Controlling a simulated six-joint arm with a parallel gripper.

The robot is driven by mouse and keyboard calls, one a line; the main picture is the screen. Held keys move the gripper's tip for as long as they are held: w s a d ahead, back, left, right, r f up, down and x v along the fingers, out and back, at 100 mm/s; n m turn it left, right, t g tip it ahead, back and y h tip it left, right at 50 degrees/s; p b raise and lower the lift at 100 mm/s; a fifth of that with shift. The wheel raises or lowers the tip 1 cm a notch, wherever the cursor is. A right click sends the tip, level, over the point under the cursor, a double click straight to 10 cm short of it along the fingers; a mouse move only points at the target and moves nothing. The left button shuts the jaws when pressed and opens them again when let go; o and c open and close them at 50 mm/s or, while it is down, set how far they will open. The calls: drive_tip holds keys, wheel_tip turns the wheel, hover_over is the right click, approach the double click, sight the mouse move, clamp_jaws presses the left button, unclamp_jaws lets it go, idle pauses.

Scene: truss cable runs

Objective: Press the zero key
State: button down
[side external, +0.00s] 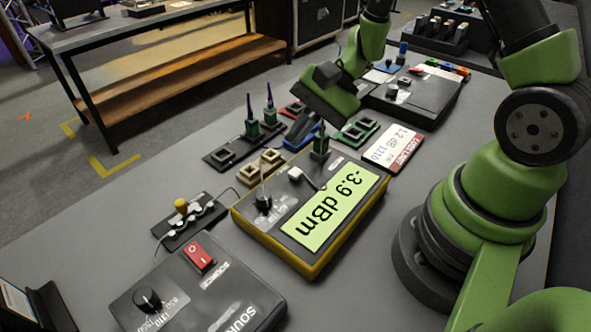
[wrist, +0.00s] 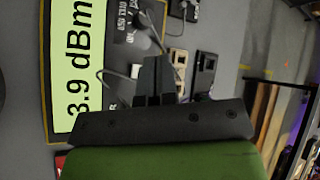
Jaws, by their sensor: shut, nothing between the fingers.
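The yellow-edged power meter (side external: 322,250) lies on the grey table. Its lit green display (side external: 332,207) reads -3.9 dBm, and it also shows at the left in the wrist view (wrist: 75,75). A small pale piece (side external: 308,180) sits on the meter's face beyond the display; I cannot read a zero label on it. A pale piece also shows beside the fingers in the wrist view (wrist: 135,71). My gripper (side external: 302,134) is shut and empty, above the meter's far edge. In the wrist view its fingers (wrist: 157,65) point up the picture; they and the palm hide part of the meter.
A black source box (side external: 198,285) with a red switch stands at the front left. Connector holders (side external: 243,145) with upright plugs stand beyond the meter. A white and red label card (side external: 394,147) lies to its right. A thin cable runs near the meter's left edge.

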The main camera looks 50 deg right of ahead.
sight(298, 173)
drive_tip(key=shift+f, duration=2.55)
drive_tip(key=shift+f, duration=0.1)
drive_tip(key=shift+f, duration=0.3)
drive_tip(key=shift+f, duration=0.6)
idle(0.6)
drive_tip(key=shift+r, duration=0.1)
drive_tip(key=shift+w+r, duration=0.1)
drive_tip(key=shift+r, duration=0.8)
drive_tip(key=shift+r, duration=2.55)
